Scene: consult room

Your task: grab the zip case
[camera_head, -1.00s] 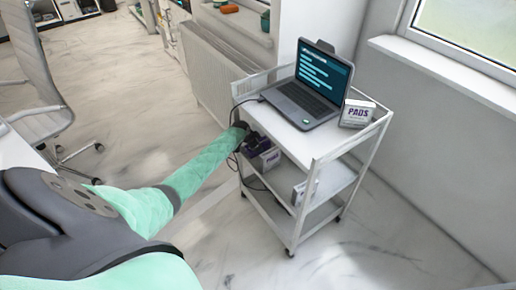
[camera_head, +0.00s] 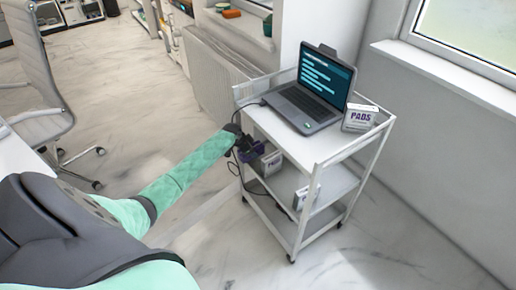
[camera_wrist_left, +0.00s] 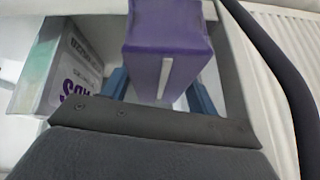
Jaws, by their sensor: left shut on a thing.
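The zip case is a purple, box-like thing with a pale strip down its face, large in the left wrist view (camera_wrist_left: 168,50). In the head view it shows small (camera_head: 252,153) at the left side of the cart's middle shelf (camera_head: 288,183). My left gripper (camera_head: 246,147) reaches in at that side. In the wrist view its blue fingers (camera_wrist_left: 160,95) stand on either side of the case and are shut on it. The case's far end and underside are hidden. My right gripper is in neither view.
A white box with purple print (camera_head: 271,163) stands close beside the case, also in the wrist view (camera_wrist_left: 68,72). Another box (camera_head: 304,195) is on the cart. A laptop (camera_head: 310,97) and a PADS box (camera_head: 359,116) stand on top. A dark cable (camera_head: 233,165) hangs near my gripper. A radiator (camera_head: 205,68) stands behind.

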